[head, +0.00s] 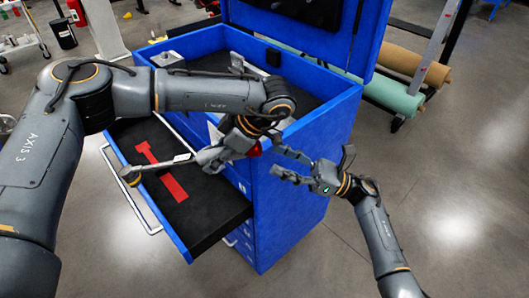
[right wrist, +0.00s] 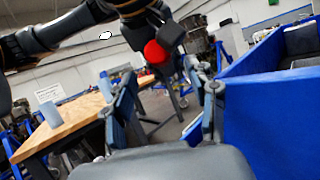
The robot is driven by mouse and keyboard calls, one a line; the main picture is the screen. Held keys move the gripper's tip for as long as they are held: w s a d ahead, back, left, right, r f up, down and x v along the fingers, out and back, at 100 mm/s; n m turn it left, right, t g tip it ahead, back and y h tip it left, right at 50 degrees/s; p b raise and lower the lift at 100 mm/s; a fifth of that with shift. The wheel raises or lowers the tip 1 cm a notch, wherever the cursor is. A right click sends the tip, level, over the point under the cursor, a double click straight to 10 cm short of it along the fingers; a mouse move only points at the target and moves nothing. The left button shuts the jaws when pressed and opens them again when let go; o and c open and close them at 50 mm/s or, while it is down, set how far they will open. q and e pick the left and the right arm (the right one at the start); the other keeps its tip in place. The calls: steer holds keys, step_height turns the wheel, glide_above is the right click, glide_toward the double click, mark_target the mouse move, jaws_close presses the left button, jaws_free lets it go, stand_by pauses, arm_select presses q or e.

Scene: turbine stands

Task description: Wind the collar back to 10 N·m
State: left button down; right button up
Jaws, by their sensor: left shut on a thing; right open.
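My left gripper (head: 222,152) is shut on a torque wrench (head: 168,163) and holds it over the open drawer. The wrench's round head points left, its shaft runs right into the gripper, and the fingers hide part of the handle. A red end (head: 254,150) shows just right of the left gripper; it looks like the wrench's handle end or collar. A red round shape also shows in the right wrist view (right wrist: 155,52), ahead of my right fingers. My right gripper (head: 282,162) is open and empty, its fingers facing the red end, apart from it. The collar's scale is not readable.
The blue tool cabinet (head: 291,205) stands below both grippers. Its open drawer (head: 225,205) has black foam with a red wrench-shaped recess (head: 173,187). A small metal block (head: 167,59) sits on the cabinet's top tray. Free floor lies to the right.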

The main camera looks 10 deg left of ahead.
steer(key=x, duration=0.4)
steer(key=shift+a+r, duration=0.15)
steer(key=shift+a, duration=0.2)
steer(key=c, duration=1.1)
steer(key=shift+c, duration=0.2)
steer(key=shift+d+m+t, duration=0.1)
steer(key=shift+m+t, duration=0.3)
steer(key=shift+m, duration=0.2)
steer(key=shift+s+r+m+t+h, duration=0.15)
steer(key=shift+m+t+h, duration=0.4)
steer(key=shift+m+t, duration=1)
steer(key=shift+s+f+m+t+h, duration=0.15)
steer(key=shift+m+t+h, duration=0.6)
steer(key=shift+m, duration=1.3)
steer(key=shift+s+r+m+t+h, duration=0.15)
steer(key=shift+s+m+t+h, duration=0.2)
steer(key=shift+m+t, duration=1.25)
steer(key=shift+w+m, duration=0.1)
steer(key=shift+m, duration=0.3)
